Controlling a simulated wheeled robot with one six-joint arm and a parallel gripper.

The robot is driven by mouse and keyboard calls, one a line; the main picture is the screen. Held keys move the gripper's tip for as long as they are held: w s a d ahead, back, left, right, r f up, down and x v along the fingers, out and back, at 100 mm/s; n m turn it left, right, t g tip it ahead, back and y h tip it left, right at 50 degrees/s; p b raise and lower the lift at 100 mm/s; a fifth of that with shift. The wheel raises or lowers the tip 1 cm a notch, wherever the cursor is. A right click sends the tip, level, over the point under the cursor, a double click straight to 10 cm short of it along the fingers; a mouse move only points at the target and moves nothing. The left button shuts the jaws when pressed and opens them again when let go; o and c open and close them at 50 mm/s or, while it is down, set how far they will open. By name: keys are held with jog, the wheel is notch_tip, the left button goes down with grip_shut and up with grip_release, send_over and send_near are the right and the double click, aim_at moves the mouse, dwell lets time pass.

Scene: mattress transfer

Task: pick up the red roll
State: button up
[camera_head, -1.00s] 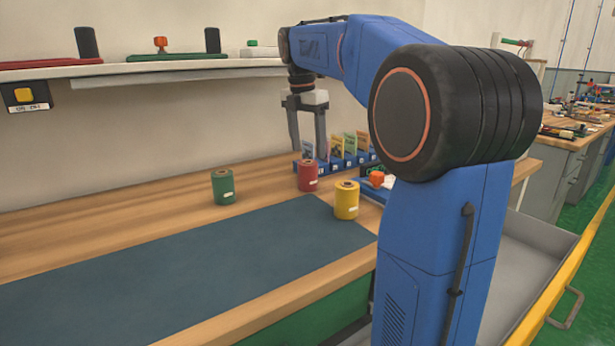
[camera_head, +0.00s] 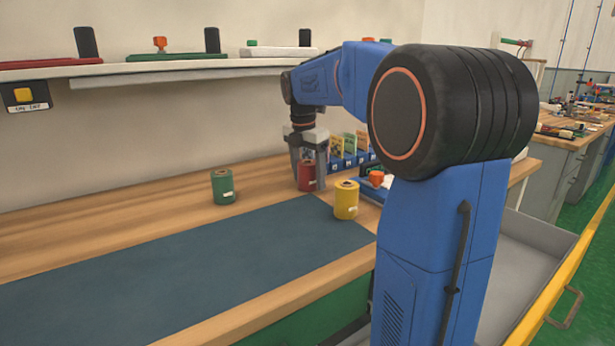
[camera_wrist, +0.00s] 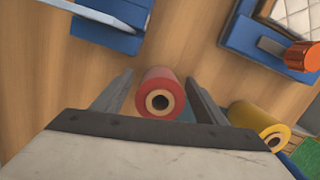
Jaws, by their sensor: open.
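The red roll (camera_head: 306,176) stands upright on the wooden bench, near the far corner of the blue-grey mat (camera_head: 190,262). My gripper (camera_head: 308,184) is lowered over it with one finger on each side. In the wrist view the red roll (camera_wrist: 160,92) sits between the two open fingers, with visible gaps beside it, and its hollow core faces the camera. The fingers partly hide the roll in the head view.
A yellow roll (camera_head: 346,200) stands close by at the right, and a green roll (camera_head: 222,187) farther left. A blue card rack (camera_head: 350,158) and a blue tray with an orange knob (camera_head: 376,178) lie behind and right. A shelf (camera_head: 180,65) runs above.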

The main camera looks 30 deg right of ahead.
jog(key=shift+c, duration=0.2)
jog(key=c, duration=1.3)
jog(key=shift+o, duration=0.2)
jog(key=shift+r, duration=0.15)
